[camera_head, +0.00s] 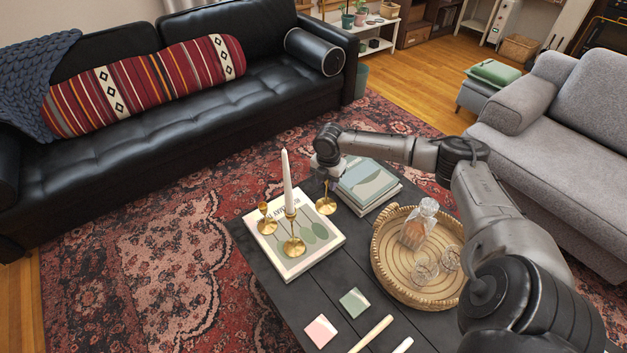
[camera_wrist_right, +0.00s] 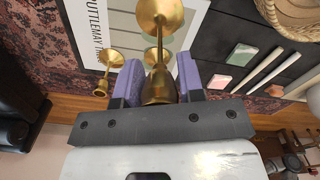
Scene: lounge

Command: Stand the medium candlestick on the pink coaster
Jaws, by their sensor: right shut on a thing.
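The medium candlestick (camera_head: 326,206) is brass with a round base, upright at the right edge of the white book. My right gripper (camera_head: 327,167) is shut on its upper part; in the wrist view its cup (camera_wrist_right: 158,90) sits between the purple finger pads (camera_wrist_right: 158,82), its base pointing away from the gripper. I cannot tell whether the base touches anything. The pink coaster (camera_head: 320,331) lies bare at the table's front left, and also shows in the wrist view (camera_wrist_right: 218,83). My left gripper is out of view.
A candlestick with a white candle (camera_head: 287,180) and a small candlestick (camera_head: 265,226) stand on the white book (camera_head: 311,257). A green coaster (camera_head: 354,302) lies near the pink one. A wicker tray (camera_head: 379,275) with glassware and stacked books (camera_head: 366,187) are on the right.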

